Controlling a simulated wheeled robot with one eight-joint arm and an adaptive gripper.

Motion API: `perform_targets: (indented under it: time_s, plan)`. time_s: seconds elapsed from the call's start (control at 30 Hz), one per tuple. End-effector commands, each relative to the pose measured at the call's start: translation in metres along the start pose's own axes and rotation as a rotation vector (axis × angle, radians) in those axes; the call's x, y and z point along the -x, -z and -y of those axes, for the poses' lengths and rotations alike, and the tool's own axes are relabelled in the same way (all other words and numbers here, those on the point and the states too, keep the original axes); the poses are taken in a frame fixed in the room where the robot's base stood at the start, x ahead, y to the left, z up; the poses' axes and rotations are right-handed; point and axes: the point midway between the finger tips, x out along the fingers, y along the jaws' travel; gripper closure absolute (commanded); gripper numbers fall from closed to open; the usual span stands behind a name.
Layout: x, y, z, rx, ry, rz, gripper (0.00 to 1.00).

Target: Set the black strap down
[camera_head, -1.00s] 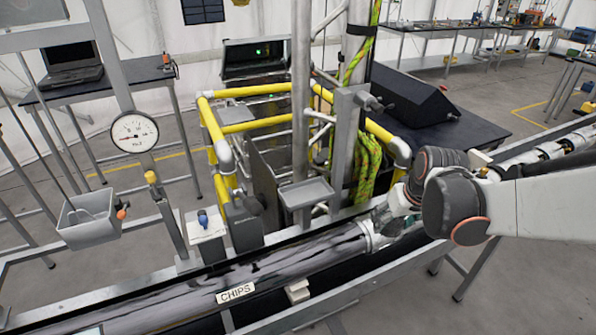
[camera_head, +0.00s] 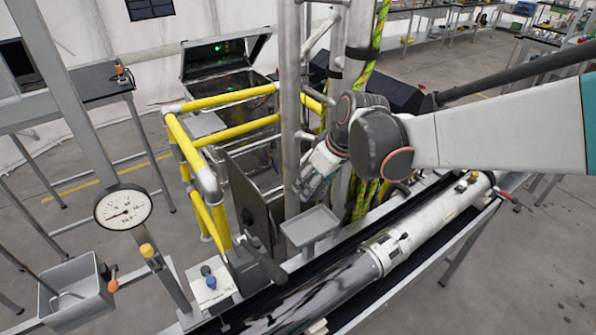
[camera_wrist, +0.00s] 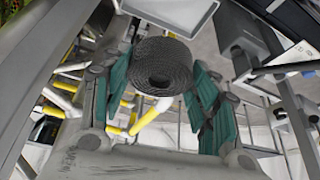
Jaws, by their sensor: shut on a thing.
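The black strap (camera_wrist: 161,67) is a tight, ribbed roll in the wrist view. My gripper (camera_head: 310,178) is shut on it, with a green-lined finger on each side of the roll. In the head view my gripper is beside the grey upright pole, above a small grey tray (camera_head: 311,226). The strap cannot be made out there. The tray also shows at the top of the wrist view (camera_wrist: 170,10), apart from the roll. The part of the tray that I see is empty.
A long metal tube (camera_head: 440,222) lies in the trough below. Yellow railings (camera_head: 222,102) and a green rope (camera_head: 362,200) stand close around the pole. A grey bin (camera_head: 75,292) and a pressure gauge (camera_head: 123,207) are at the left.

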Motion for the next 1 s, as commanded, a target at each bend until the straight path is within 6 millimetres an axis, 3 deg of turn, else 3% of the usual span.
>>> perform_targets:
  time_s: [0.2, 0.4, 1.0]
  plan:
    - [-0.052, -0.022, -0.001, -0.001, 0.0, 0.0, 0.71]
    - [-0.087, -0.038, -0.001, -0.001, 0.0, 0.0, 0.71]
    - [-0.134, -0.06, 0.0, -0.001, 0.0, 0.0, 0.71]
